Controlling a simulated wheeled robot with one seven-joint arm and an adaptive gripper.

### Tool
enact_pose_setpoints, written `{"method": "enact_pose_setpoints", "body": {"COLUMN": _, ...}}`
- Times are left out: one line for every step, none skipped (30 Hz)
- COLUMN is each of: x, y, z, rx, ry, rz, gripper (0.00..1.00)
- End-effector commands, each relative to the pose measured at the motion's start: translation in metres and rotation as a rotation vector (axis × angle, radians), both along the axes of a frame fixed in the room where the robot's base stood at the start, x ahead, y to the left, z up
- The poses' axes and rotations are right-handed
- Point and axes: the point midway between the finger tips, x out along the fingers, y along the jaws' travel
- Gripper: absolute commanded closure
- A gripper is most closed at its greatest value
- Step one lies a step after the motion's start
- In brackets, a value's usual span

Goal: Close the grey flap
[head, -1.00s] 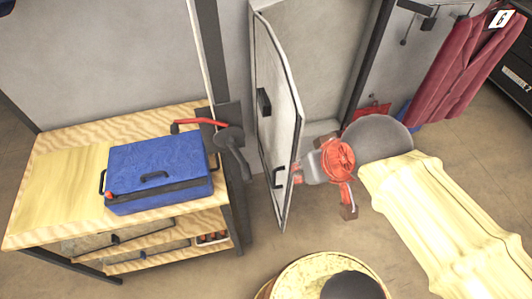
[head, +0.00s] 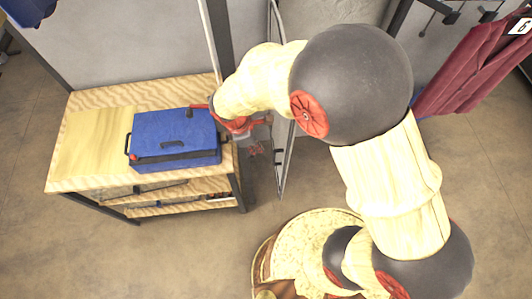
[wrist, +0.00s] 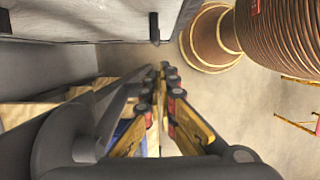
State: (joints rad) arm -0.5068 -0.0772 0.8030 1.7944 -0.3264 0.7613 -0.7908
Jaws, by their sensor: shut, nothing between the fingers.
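A blue case (head: 175,135) sits on the wooden bench (head: 85,145), close to the left of my gripper. Dark red cloth (head: 470,65) hangs at the right. The floor (head: 190,250) in front of the bench is clear.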

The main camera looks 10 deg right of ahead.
Motion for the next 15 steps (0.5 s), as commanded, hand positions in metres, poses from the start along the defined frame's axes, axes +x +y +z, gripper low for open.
{"method": "enact_pose_setpoints", "body": {"x": 0.005, "y": 0.002, "z": 0.002, "rx": 0.003, "ry": -0.003, "rz": 0.045, "gripper": 1.00}}
{"method": "enact_pose_setpoints", "body": {"x": 0.006, "y": 0.002, "z": 0.002, "rx": 0.003, "ry": 0.001, "rz": 0.071, "gripper": 1.00}}
{"method": "enact_pose_setpoints", "body": {"x": 0.006, "y": 0.002, "z": 0.002, "rx": 0.003, "ry": 0.005, "rz": 0.099, "gripper": 1.00}}
{"method": "enact_pose_setpoints", "body": {"x": 0.006, "y": 0.002, "z": 0.002, "rx": 0.003, "ry": 0.009, "rz": 0.116, "gripper": 1.00}}
{"method": "enact_pose_setpoints", "body": {"x": 0.006, "y": 0.002, "z": 0.002, "rx": 0.003, "ry": 0.012, "rz": 0.127, "gripper": 1.00}}
{"method": "enact_pose_setpoints", "body": {"x": 0.006, "y": 0.002, "z": 0.001, "rx": 0.004, "ry": 0.015, "rz": 0.141, "gripper": 1.00}}
{"method": "enact_pose_setpoints", "body": {"x": 0.006, "y": 0.001, "z": 0.000, "rx": 0.003, "ry": 0.016, "rz": 0.146, "gripper": 1.00}}
{"method": "enact_pose_setpoints", "body": {"x": 0.006, "y": 0.001, "z": -0.002, "rx": 0.003, "ry": 0.018, "rz": 0.148, "gripper": 1.00}}
{"method": "enact_pose_setpoints", "body": {"x": 0.006, "y": -0.001, "z": -0.005, "rx": 0.002, "ry": 0.019, "rz": 0.149, "gripper": 1.00}}
{"method": "enact_pose_setpoints", "body": {"x": 0.006, "y": -0.001, "z": -0.008, "rx": 0.001, "ry": 0.020, "rz": 0.149, "gripper": 1.00}}
{"method": "enact_pose_setpoints", "body": {"x": 0.006, "y": -0.002, "z": -0.012, "rx": 0.001, "ry": 0.020, "rz": 0.149, "gripper": 1.00}}
{"method": "enact_pose_setpoints", "body": {"x": 0.006, "y": -0.004, "z": -0.018, "rx": 0.002, "ry": 0.020, "rz": 0.148, "gripper": 1.00}}
{"method": "enact_pose_setpoints", "body": {"x": 0.006, "y": -0.005, "z": -0.022, "rx": 0.002, "ry": 0.021, "rz": 0.147, "gripper": 1.00}}
{"method": "enact_pose_setpoints", "body": {"x": 0.005, "y": -0.006, "z": -0.028, "rx": 0.002, "ry": 0.022, "rz": 0.146, "gripper": 1.00}}
{"method": "enact_pose_setpoints", "body": {"x": 0.006, "y": -0.008, "z": -0.034, "rx": 0.002, "ry": 0.021, "rz": 0.146, "gripper": 1.00}}
